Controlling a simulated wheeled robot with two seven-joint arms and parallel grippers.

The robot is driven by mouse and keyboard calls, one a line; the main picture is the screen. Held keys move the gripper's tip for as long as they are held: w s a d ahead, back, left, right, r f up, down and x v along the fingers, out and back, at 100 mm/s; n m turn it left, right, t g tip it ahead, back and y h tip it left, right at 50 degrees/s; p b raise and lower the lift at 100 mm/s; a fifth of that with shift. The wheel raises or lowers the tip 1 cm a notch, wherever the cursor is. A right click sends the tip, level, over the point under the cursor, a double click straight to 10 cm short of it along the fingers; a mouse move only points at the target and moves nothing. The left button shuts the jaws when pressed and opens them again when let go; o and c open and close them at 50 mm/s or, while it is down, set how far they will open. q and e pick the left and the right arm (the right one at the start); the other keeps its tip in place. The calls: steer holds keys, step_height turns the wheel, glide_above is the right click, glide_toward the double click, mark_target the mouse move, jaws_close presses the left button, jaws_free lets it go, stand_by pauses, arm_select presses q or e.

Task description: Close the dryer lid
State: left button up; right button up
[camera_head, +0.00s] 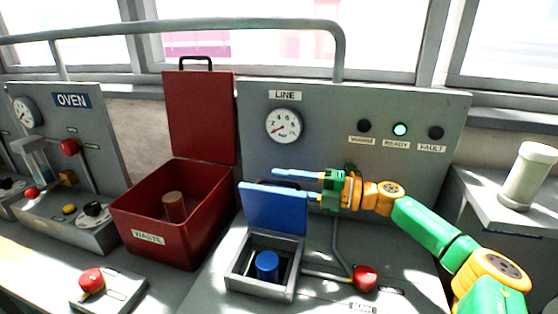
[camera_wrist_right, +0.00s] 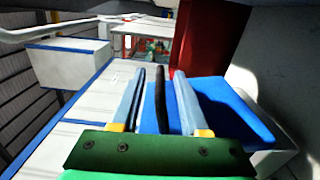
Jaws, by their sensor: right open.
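The dryer is a small grey open box (camera_head: 258,287) with a blue cylinder (camera_head: 267,266) standing inside. Its blue lid (camera_head: 274,211) stands raised, nearly upright, at the box's back edge; the lid also shows in the right wrist view (camera_wrist_right: 240,112). My right gripper (camera_head: 288,182) is at the lid's top edge, reaching in from the right. In the right wrist view, the open fingers (camera_wrist_right: 163,98) stand on either side of the lid's black handle bar (camera_wrist_right: 160,92), with gaps visible. My left gripper is not in view.
A red waste bin (camera_head: 145,215) with its lid (camera_head: 199,115) raised stands left of the dryer. A red-knobbed lever (camera_head: 364,279) is right of the box. Behind is a grey panel with a gauge (camera_head: 284,125) and a lit green READY lamp (camera_head: 400,129).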

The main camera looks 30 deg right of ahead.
steer(key=shift+x, duration=0.75)
jaws_close()
stand_by(0.9)
